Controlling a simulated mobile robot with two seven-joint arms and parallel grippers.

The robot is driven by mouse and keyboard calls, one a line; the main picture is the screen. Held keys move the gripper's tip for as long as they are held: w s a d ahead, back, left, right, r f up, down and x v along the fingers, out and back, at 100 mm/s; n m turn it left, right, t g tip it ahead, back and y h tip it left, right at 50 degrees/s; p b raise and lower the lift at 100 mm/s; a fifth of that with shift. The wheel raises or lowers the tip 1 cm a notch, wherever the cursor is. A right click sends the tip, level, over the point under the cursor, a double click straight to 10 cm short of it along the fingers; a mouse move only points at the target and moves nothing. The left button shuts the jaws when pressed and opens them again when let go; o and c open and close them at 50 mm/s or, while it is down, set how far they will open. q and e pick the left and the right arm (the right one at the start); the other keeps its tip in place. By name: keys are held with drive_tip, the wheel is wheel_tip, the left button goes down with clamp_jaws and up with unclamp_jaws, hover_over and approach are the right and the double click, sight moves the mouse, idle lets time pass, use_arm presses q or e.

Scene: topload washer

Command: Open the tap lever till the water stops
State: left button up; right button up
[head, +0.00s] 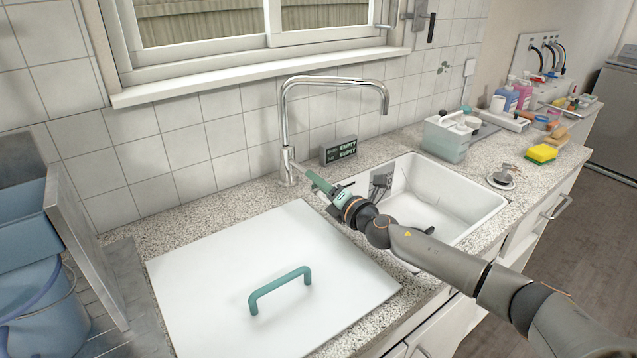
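The chrome tap (284,125) stands on the counter behind the sink, and its spout arches right over the basin. A green tap lever (318,181) slants from the tap's body down to the right. My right gripper (334,193) is at the lever's lower end, with its fingers close to or touching it. The fingers are small and partly hidden, so I cannot tell whether they are closed on the lever. No water shows falling from the spout. The white sink (468,205) looks empty of water, partly hidden by my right arm. My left gripper is not in view.
A small grey display (338,150) behind the sink reads "EMPTY" on two lines. A white lid (215,262) with a green handle (281,288) lies left of the sink.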

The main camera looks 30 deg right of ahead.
clamp_jaws()
idle(0.9)
